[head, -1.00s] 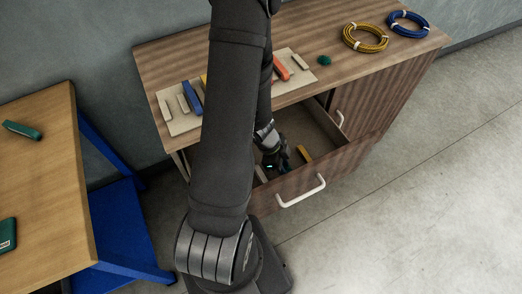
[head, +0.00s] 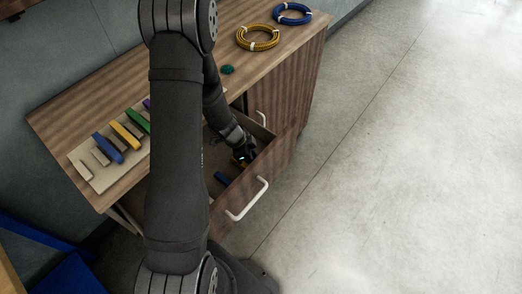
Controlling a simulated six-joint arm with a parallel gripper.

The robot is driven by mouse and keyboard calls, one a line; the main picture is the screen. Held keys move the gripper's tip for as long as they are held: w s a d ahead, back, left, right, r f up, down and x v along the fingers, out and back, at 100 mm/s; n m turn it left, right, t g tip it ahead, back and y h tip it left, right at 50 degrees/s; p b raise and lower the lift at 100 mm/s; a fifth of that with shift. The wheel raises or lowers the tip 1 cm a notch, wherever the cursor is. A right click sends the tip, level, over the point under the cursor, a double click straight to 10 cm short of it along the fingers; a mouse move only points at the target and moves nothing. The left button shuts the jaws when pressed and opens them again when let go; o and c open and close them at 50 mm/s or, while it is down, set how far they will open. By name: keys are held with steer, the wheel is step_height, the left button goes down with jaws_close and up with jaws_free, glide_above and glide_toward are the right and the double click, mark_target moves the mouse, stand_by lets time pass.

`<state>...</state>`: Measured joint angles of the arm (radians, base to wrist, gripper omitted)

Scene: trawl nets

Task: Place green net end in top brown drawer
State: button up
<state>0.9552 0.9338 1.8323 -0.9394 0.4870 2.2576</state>
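The brown cabinet's top drawer (head: 272,168) is pulled open, with a pale handle on its front. My gripper (head: 243,160) is low inside it, near the front wall. Its fingers are small and dark, and I cannot tell whether they are open or shut. A blue piece (head: 222,178) lies in the drawer to the left of my gripper. On the cabinet top, a small dark green bundle (head: 227,69) lies behind my arm, and a green block (head: 138,121) sits on the pale board. I cannot tell which is the net end.
The pale board (head: 84,172) also holds a blue block (head: 108,147) and a yellow block (head: 126,134); my arm hides its right part. A yellow coil (head: 258,38) and a blue coil (head: 292,14) lie at the cabinet's far end. The floor at right is clear.

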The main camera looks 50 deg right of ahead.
steer(key=d, duration=0.6)
steer(key=shift+f, duration=1.75)
steer(key=o, duration=1)
steer(key=v, duration=0.7)
steer(key=shift+r, duration=0.25)
